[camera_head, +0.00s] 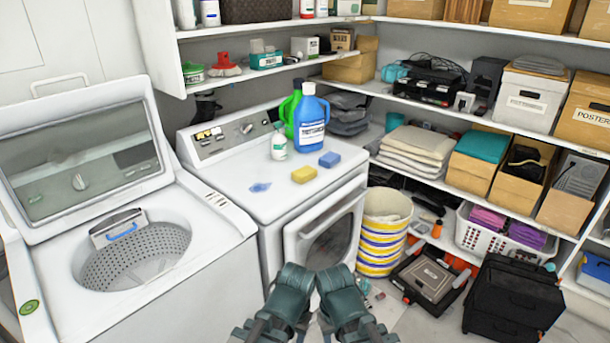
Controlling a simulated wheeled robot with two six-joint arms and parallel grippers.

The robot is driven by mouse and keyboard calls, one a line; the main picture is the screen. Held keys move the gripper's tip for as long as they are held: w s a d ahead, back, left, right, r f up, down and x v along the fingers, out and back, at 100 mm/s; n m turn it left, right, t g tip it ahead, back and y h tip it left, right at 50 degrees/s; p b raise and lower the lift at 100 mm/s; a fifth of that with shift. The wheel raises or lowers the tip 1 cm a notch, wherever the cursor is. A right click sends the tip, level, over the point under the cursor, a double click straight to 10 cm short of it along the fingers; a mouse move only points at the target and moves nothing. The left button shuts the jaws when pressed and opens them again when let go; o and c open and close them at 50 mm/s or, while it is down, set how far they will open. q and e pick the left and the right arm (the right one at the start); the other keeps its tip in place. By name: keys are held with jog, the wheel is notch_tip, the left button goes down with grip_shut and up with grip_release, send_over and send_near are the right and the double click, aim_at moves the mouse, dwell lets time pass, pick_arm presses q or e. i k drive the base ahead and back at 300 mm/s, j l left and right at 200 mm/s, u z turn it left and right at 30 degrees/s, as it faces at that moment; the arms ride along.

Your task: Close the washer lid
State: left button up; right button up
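The white top-loading washer (190,250) stands at the left. Its lid (85,158), a white frame around a dark glass window, is raised and leans back behind the opening. The perforated drum (135,262) is exposed. My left gripper (288,285) and my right gripper (340,285) appear as dark green-grey shapes side by side at the bottom centre, to the right of the washer and apart from the lid. Their fingers cannot be made out, and nothing is seen held in them.
A white dryer (225,175) stands just right of the washer, with detergent bottles (311,118) and sponges (304,174) on top. A striped bucket (384,232), a black toolbox (430,280) and loaded shelves fill the right side. A wall shelf (270,70) overhangs the dryer's back.

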aim_at(17, 119)
jog(key=u, duration=1.35)
